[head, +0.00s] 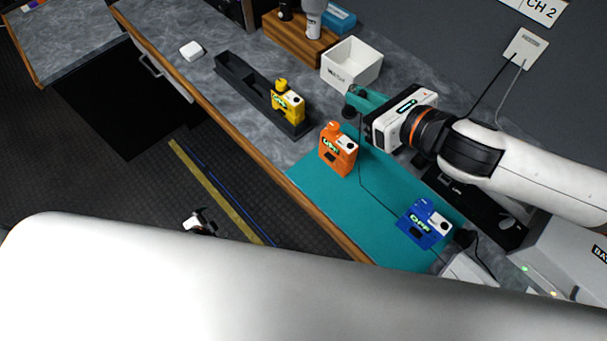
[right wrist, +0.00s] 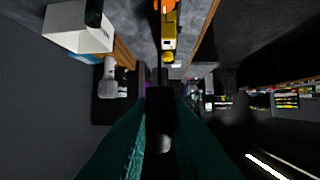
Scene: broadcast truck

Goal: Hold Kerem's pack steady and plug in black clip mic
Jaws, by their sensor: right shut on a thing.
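Three bodypacks show in the head view: an orange pack (head: 338,150) and a blue pack (head: 424,225) on the teal mat (head: 325,193), and a yellow pack (head: 288,103) in the black tray. I cannot read which is Kerem's. My right gripper (head: 354,105) is shut on a small black piece (right wrist: 160,110), apparently the black clip mic, above the mat's far end, beyond the orange pack. A thin dark cable hangs near it and runs towards the blue pack. My left arm crosses the bottom; a small white-and-black part beyond it may be my left gripper, its jaws unclear.
The black tray (head: 237,75) has an empty left part. A white bin (head: 351,64) and a wooden block (head: 297,42) with a grey microphone (head: 313,18) stand behind. A black bar-shaped device (head: 492,222) lies beneath my right arm. The counter's front edge is beside the mat.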

